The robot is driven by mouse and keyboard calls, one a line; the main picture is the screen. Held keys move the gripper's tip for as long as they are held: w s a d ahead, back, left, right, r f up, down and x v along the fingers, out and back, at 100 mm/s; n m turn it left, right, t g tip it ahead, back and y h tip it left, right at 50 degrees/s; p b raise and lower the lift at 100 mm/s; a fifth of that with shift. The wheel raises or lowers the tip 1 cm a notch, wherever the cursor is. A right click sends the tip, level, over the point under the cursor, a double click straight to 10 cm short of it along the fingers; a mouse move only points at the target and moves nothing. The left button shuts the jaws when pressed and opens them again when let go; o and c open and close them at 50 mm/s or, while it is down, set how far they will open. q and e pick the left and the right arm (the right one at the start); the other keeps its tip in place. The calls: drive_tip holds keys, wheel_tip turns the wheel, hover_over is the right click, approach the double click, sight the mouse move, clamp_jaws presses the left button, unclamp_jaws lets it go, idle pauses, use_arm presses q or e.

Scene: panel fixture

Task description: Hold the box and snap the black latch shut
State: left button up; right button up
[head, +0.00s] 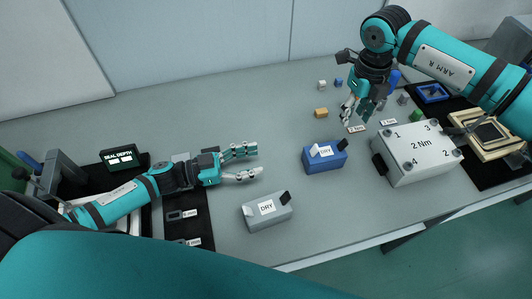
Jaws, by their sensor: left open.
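A grey box (268,219) labelled DRY stands near the table's front edge. A black latch (286,197) sticks up at its right end and a white latch (248,212) at its left end. A blue box (326,165), also labelled DRY, stands behind it to the right. It has a raised black latch (343,145) and a white latch (314,150). My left gripper (256,162) is open and empty, left of the blue box and behind the grey one. My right gripper (359,116) points down behind the blue box, near small labelled tags; its fingertips are too small to judge.
A large light-grey box (420,160) marked 2 Nm stands at right. A seal depth display (121,157) and a dark mat (188,225) lie at left. An orange block (321,113) and small cubes lie at the back.

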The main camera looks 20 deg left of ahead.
sight(316, 147)
use_arm(q)
drive_tip(key=x, duration=1.7)
drive_tip(key=shift+w+d, duration=0.15)
drive_tip(key=shift+d, duration=0.05)
drive_tip(key=shift+c, duration=0.4)
clamp_jaws()
